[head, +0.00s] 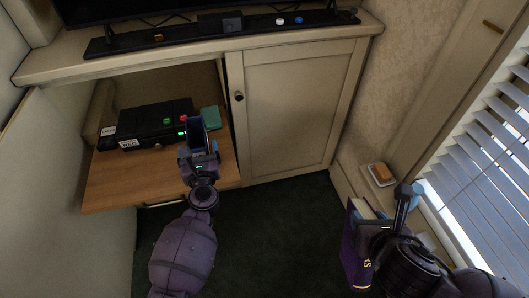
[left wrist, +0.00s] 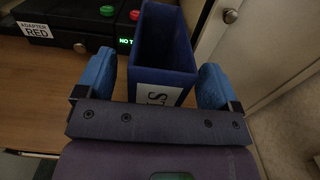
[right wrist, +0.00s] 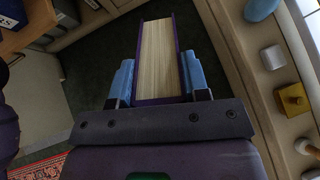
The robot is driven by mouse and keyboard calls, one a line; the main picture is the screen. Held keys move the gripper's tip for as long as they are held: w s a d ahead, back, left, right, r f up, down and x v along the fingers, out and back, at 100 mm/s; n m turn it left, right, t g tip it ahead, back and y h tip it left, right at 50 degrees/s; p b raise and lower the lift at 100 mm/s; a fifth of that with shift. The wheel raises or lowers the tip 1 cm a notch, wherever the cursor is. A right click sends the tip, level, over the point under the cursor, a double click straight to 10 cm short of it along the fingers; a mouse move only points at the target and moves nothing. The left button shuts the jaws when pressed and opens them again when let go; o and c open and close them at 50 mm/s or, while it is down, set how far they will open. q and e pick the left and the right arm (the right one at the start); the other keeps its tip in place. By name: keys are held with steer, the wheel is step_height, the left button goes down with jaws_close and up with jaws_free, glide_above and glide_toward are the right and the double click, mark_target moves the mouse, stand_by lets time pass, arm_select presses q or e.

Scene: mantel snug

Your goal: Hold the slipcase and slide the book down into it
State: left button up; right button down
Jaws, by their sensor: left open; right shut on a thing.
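The slipcase (head: 197,130) is a dark blue open-topped box on the pull-out wooden shelf; in the left wrist view the slipcase (left wrist: 165,75) has a white label with dark letters and an empty-looking inside. My left gripper (head: 198,158) is open, with its blue fingers on either side of the slipcase; I cannot tell whether they touch it. The book (head: 352,250) is purple with yellow lettering on its spine. My right gripper (right wrist: 157,82) is shut on the book, whose cream page edges show between the fingers in the right wrist view. The book is well to the right of the slipcase, over the floor.
A black device (head: 150,125) with red and green buttons stands left of the slipcase. A green item (head: 210,118) lies behind the slipcase. A closed cabinet door (head: 290,110) is to its right. A ledge (head: 375,195) with a soap-like block (head: 381,172) runs beside my right arm.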

arm_select(q)
steer(key=shift+w+a, duration=0.25)
steer(key=shift+w, duration=0.45)
stand_by(0.6)
steer(key=c, duration=1)
steer(key=shift+c, duration=0.2)
stand_by(0.7)
